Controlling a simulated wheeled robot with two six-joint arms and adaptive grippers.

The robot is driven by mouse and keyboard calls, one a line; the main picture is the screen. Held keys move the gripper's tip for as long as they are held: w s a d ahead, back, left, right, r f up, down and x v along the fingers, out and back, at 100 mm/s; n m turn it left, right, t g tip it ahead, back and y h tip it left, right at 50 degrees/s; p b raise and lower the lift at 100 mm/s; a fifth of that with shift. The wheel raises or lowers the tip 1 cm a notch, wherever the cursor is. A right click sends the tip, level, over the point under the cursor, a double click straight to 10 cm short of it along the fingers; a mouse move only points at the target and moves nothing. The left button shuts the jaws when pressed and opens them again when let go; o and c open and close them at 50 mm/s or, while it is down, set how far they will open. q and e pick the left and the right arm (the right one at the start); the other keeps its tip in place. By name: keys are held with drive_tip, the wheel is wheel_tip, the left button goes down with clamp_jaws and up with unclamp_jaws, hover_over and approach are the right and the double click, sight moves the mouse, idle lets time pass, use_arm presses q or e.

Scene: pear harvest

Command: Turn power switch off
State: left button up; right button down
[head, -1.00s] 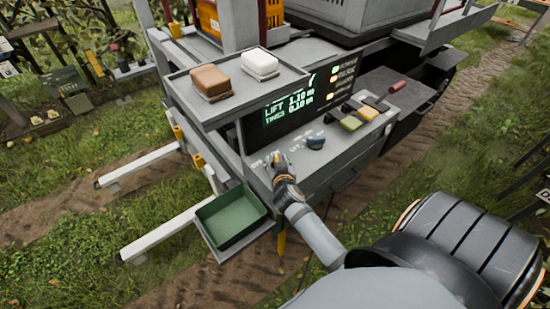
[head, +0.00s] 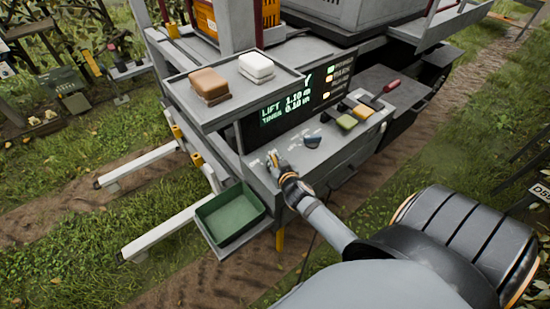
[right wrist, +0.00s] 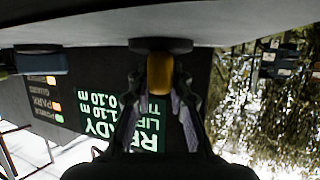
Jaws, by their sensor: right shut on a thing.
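The power switch is a small yellow knob (head: 274,158) at the left end of the grey console's (head: 333,152) sloping panel. My right gripper (head: 277,164) is at this knob and partly covers it. In the right wrist view the yellow knob (right wrist: 160,74) stands between the two fingers of my right gripper (right wrist: 161,92), which are shut on it. The knob's exact angle is too small to read. The dark display (head: 288,110) above it is lit with green text. My left gripper is not in view.
A shelf (head: 225,112) with brown and white blocks overhangs the panel. A green tray (head: 228,231) is at lower left. A red-handled lever (head: 390,87) is at far right.

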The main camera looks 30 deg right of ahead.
drive_tip(key=shift+d+r+n+y+p, duration=0.1)
drive_tip(key=shift+n+y+p, duration=0.8)
drive_tip(key=shift+y, duration=0.2)
drive_tip(key=shift+f+n+y, duration=0.2)
drive_tip(key=shift+n+y, duration=0.2)
drive_tip(key=shift+y, duration=0.1)
drive_tip(key=n+y+b, duration=0.2)
drive_tip(key=b, duration=0.2)
drive_tip(key=n+y+b, duration=0.1)
drive_tip(key=y+b, duration=0.1)
drive_tip(key=b, duration=0.3)
drive_tip(key=n+g+y+b, duration=0.1)
drive_tip(key=n+y+b, duration=0.1)
drive_tip(key=b, duration=0.3)
drive_tip(key=shift+d+f+n, duration=0.1)
drive_tip(key=shift+f+n, duration=0.2)
drive_tip(key=shift+f, duration=0.05)
drive_tip(key=shift+r+n+g+y+b, duration=0.3)
drive_tip(key=shift+n+y, duration=0.2)
drive_tip(key=shift+y, duration=0.3)
drive_tip(key=shift+n+g, duration=0.3)
drive_tip(key=shift+n, duration=0.1)
drive_tip(key=c, duration=1.2)
unclamp_jaws()
drive_tip(key=shift+w, duration=0.1)
drive_tip(key=shift+a, duration=0.2)
drive_tip(key=shift+r+y, duration=0.1)
drive_tip(key=shift+y, duration=0.2)
